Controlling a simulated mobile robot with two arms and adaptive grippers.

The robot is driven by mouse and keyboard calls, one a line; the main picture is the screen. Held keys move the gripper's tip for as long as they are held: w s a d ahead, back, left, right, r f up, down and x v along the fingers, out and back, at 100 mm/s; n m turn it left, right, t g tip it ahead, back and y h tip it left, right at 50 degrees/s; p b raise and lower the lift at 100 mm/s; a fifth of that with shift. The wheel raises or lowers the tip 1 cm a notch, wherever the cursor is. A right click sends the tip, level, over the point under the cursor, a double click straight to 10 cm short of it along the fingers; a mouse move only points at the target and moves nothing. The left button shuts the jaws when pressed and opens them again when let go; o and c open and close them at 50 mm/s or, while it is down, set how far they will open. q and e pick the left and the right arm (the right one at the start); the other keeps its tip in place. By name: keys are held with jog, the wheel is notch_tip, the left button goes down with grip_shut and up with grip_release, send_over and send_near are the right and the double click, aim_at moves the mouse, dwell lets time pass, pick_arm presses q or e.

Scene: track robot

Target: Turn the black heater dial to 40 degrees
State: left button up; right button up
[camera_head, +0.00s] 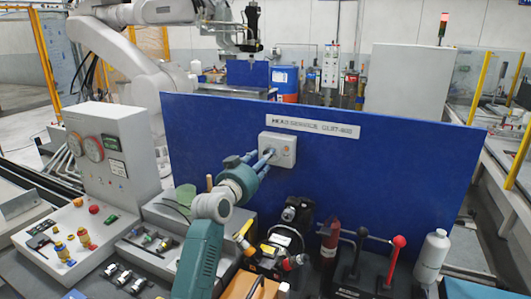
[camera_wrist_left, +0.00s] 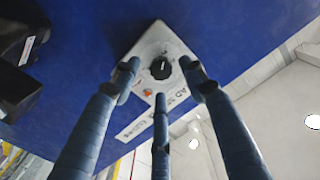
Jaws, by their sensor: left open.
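The black heater dial (camera_wrist_left: 160,68) sits on a white control box (camera_wrist_left: 150,49) on the upright blue panel. In the left wrist view its white pointer mark shows, but I cannot read the degrees. My left gripper (camera_head: 265,158) points at the box. In the left wrist view its three blue fingers (camera_wrist_left: 160,82) are spread open around the dial's outline; I cannot tell whether they touch it. My right gripper is not in view.
The blue panel (camera_head: 400,165) stands behind a cluttered bench. A grey gauge box (camera_head: 134,160) is at left. Black fixtures (camera_wrist_left: 18,62) show at left in the wrist view.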

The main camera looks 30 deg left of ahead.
pick_arm(q)
jog(key=w, duration=0.2)
jog(key=shift+w+a, duration=0.1)
jog(key=shift+w, duration=0.2)
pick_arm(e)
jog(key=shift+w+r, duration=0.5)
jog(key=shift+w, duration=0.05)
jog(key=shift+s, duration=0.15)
pick_arm(q)
grip_shut()
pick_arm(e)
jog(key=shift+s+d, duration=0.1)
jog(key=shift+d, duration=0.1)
pick_arm(q)
jog(key=shift+f, duration=0.1)
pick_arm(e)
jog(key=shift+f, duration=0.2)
